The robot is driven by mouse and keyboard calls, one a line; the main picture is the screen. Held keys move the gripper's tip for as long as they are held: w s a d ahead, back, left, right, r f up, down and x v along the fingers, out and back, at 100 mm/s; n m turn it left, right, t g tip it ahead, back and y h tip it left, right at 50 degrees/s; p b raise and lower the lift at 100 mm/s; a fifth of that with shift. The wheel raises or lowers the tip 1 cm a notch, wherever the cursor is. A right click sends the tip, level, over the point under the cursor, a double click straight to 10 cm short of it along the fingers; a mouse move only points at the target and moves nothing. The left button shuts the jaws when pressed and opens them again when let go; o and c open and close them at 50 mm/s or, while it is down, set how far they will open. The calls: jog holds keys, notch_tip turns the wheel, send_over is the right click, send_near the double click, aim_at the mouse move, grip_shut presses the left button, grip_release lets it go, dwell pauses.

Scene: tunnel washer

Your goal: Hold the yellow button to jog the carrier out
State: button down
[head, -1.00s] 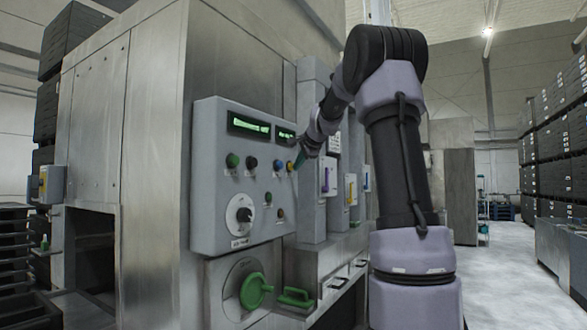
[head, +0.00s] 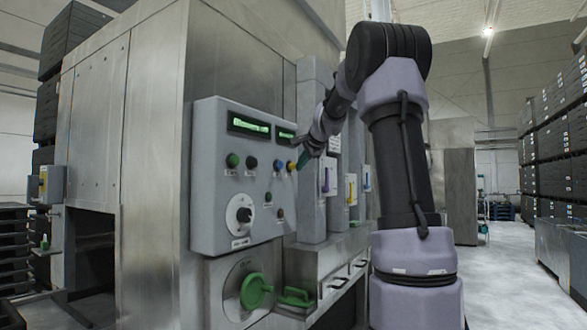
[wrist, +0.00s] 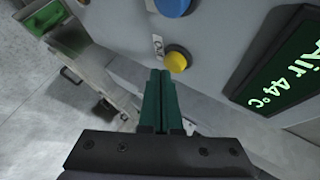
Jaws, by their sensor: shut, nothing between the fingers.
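The yellow button (head: 291,166) is on the right part of the grey control panel (head: 215,222) in the head view. In the wrist view the yellow button (wrist: 177,61) shows unobstructed, just above and right of my fingertips. My gripper (head: 301,160) is in front of the panel's right edge. In the wrist view its two green fingers (wrist: 159,74) are together with nothing between them. They are very close to the button; I cannot tell whether they touch it. I cannot make out the carrier for certain.
A blue button (head: 279,166) sits left of the yellow one, with black and green buttons farther left. A rotary knob (head: 240,214) and green handwheel (head: 256,290) are below. The wrist view shows a display (wrist: 285,65) reading "Air 44°C". Open floor (head: 510,270) lies at right.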

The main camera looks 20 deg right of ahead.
jog(key=shift+s+d, duration=0.2)
jog(key=shift+s, duration=0.05)
jog(key=shift+s+d, duration=0.8)
jog(key=shift+s, duration=0.2)
jog(key=shift+s+d, duration=0.75)
jog(key=shift+s, duration=0.25)
